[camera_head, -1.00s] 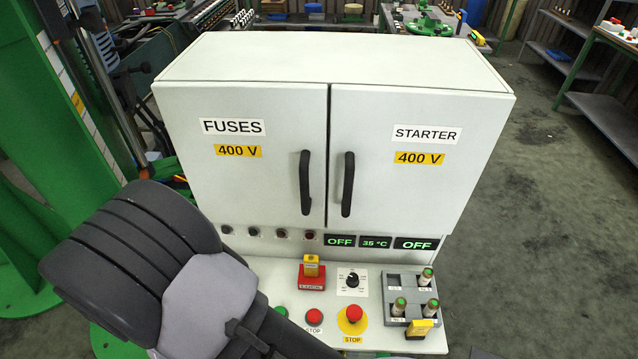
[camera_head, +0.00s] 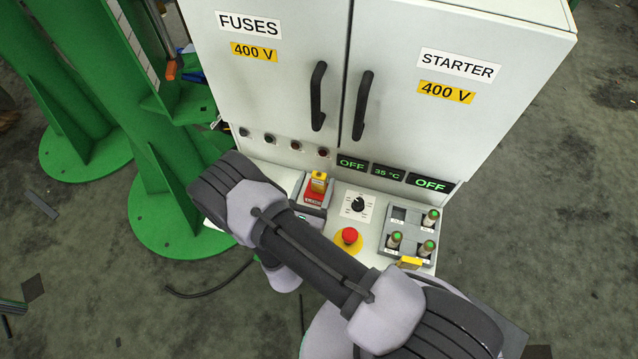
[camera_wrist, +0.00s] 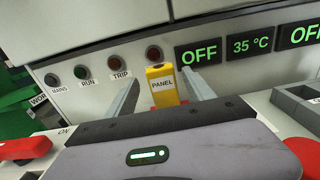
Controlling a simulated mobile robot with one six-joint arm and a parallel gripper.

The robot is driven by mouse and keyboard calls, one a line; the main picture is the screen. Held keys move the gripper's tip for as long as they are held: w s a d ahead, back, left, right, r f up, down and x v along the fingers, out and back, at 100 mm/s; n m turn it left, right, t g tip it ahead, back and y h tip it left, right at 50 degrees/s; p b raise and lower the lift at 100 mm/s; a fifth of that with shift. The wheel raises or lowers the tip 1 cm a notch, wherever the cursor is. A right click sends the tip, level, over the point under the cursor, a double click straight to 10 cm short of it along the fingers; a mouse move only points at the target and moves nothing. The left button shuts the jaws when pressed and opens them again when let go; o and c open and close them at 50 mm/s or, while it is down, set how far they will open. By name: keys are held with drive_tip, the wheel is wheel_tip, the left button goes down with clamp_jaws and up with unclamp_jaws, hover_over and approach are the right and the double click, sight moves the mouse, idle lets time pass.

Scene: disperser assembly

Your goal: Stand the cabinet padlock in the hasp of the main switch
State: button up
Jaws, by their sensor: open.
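A yellow padlock-like block (camera_head: 319,181) stands upright on a red block (camera_head: 313,196) on the cabinet's sloping desk. In the wrist view the yellow block (camera_wrist: 162,84) reads PANEL. My gripper (camera_wrist: 160,76) is open, with one finger on each side of this block and visible gaps between. The red block is mostly hidden by my gripper there. A second yellow block (camera_head: 410,262) is at the front of the grey rack; my arm is close in front of it and its label is not readable. I cannot make out a hasp, or tell which yellow block is the cabinet padlock.
A black rotary knob (camera_head: 358,204) and a red mushroom button (camera_head: 349,236) sit right of the red block. The grey rack (camera_head: 400,215) holds several green-topped fuses. Cabinet doors (camera_head: 430,120) with black handles rise behind. Dark lamps and OFF displays (camera_wrist: 202,53) line the panel.

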drive_tip(key=x, duration=0.3)
drive_tip(key=b+x, duration=0.1)
drive_tip(key=x, duration=0.1)
drive_tip(key=shift+d+r, duration=0.15)
drive_tip(key=shift+r, duration=0.2)
drive_tip(key=shift+s, duration=0.1)
clamp_jaws()
